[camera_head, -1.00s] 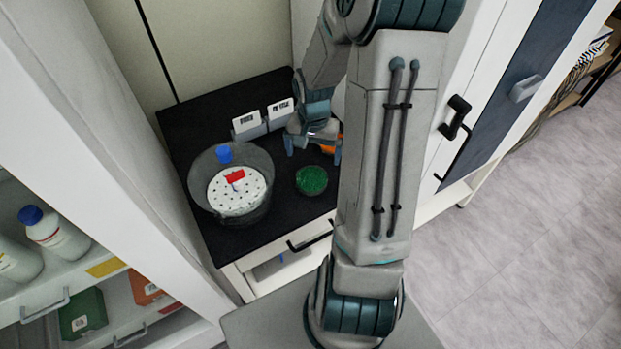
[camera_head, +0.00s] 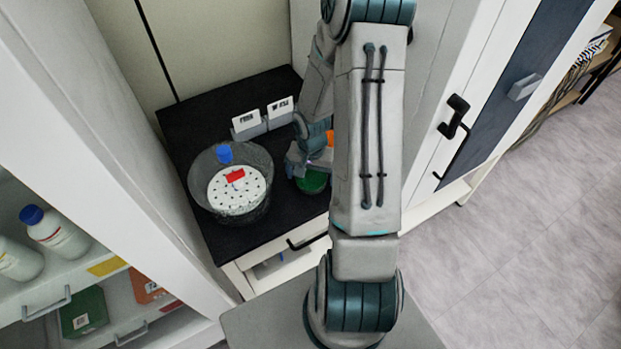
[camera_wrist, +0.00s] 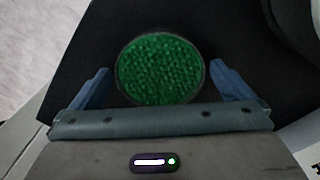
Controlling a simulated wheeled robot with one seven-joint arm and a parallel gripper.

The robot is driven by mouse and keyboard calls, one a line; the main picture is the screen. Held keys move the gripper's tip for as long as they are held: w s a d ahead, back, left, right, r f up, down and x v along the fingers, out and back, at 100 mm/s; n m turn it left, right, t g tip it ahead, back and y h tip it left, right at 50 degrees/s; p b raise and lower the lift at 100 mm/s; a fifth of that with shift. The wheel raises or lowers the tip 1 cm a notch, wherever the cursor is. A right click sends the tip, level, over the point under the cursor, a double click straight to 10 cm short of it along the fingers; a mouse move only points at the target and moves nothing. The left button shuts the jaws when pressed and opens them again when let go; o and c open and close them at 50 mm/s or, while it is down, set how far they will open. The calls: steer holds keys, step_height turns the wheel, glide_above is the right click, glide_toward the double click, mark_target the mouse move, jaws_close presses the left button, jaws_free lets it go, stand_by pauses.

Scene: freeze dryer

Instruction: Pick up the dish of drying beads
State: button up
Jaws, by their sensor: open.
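The dish of green beads (camera_head: 313,182) sits on the black top of the low cabinet, right of the glass vessel. In the head view my gripper (camera_head: 311,172) is over it and hides part of it. In the wrist view the round dish (camera_wrist: 160,69) is full of green beads and lies between my two blue fingers. My gripper (camera_wrist: 160,82) is open, with a finger apart from the dish on either side. I cannot tell the exact height of the fingertips above the black top.
A clear round vessel (camera_head: 258,160) with a white perforated plate (camera_head: 222,190), a red piece and a blue knob stands left of the dish. Two small labelled holders (camera_head: 248,124) stand behind. An orange thing (camera_head: 330,138) is partly hidden by my arm. A white shelf unit stands left.

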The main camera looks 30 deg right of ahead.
steer(key=c, duration=0.9)
